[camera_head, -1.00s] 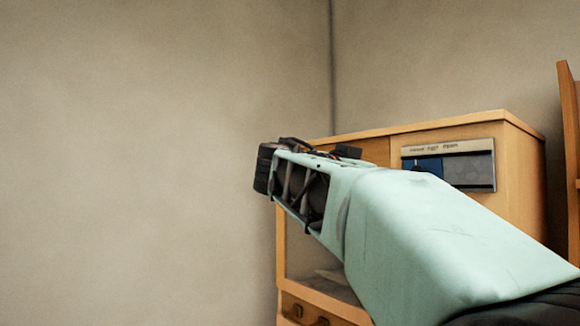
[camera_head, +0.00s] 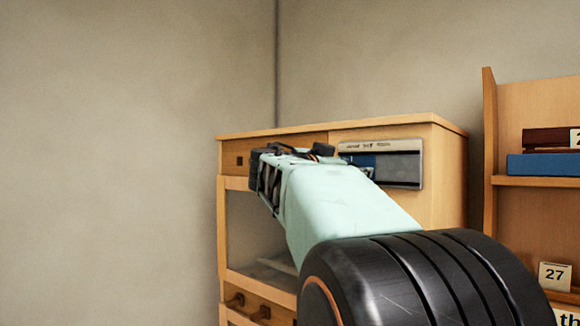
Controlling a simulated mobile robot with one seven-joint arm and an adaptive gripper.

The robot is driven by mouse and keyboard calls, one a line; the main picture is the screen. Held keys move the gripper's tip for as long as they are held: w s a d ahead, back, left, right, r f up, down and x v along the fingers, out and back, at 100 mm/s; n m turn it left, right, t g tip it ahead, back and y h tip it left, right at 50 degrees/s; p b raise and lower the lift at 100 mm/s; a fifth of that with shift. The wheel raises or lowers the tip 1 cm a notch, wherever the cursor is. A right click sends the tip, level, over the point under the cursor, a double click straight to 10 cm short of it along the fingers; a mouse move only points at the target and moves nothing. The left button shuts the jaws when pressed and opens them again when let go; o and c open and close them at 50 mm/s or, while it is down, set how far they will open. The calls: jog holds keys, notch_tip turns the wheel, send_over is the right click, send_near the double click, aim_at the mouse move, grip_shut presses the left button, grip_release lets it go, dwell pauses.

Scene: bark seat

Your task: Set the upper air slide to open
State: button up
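A slide panel (camera_head: 402,169) with a metal frame is set in the upper right front of a wooden cabinet, in the head view. A label strip with print too small to read runs along its top. A blue plate shows at its left part, and the right part is dark grey. My arm hides its lower left. I cannot tell for sure which slide it is. My gripper (camera_head: 286,158) is in front of the cabinet's upper front, to the left of the panel and apart from it. My wrist hides much of its fingers, so its opening does not show.
The wooden cabinet (camera_head: 450,180) has a glass-like pane (camera_head: 255,235) below and knobbed drawers (camera_head: 248,306) at the bottom. A wooden shelf (camera_head: 490,140) with books and number cards stands at right. The left wall is bare.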

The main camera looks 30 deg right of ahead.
aim_at(393, 169)
grip_shut()
jog(key=shift+s, duration=0.1)
dwell(0.3)
jog(key=shift+s+d+f+b, duration=0.1)
jog(key=shift+s+f+b, duration=0.1)
jog(key=shift+b, duration=0.25)
jog(key=s+d+b, duration=0.1)
jog(key=s+b, duration=0.1)
jog(key=s+d+b, duration=0.1)
jog(key=s+b, duration=0.1)
jog(key=s+d+b, duration=0.1)
jog(key=s+b, duration=0.1)
jog(key=s, duration=0.1)
jog(key=shift+r, duration=0.1)
